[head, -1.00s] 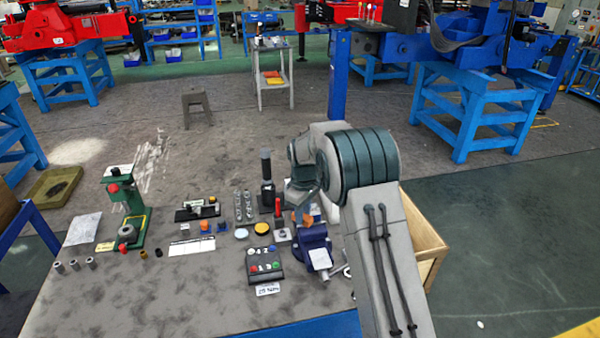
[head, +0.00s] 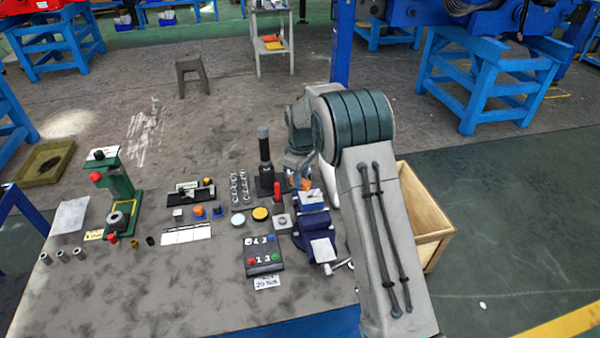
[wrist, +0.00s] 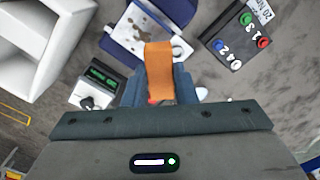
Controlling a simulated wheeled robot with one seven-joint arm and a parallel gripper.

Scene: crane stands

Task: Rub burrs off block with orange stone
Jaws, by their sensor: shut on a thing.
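The orange stone (wrist: 160,70) is held between my gripper's fingers (wrist: 160,97) and sticks out toward the vise. In the head view only a bit of the stone (head: 306,184) shows beside my arm, just behind the vise. The blue vise (head: 308,238) stands near the right edge of the bench. A pale metal top (head: 311,198), likely the block, shows at the vise jaws. In the wrist view the vise (wrist: 122,44) is ahead of the stone, whose far end overlaps its edge.
A numbered button panel (head: 263,254) sits left of the vise. A dark upright post (head: 265,162), a red-handled tool (head: 278,193) and round tins (head: 260,214) stand close by. A green press (head: 120,198) is farther left. A wooden crate (head: 428,215) lies right of my arm.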

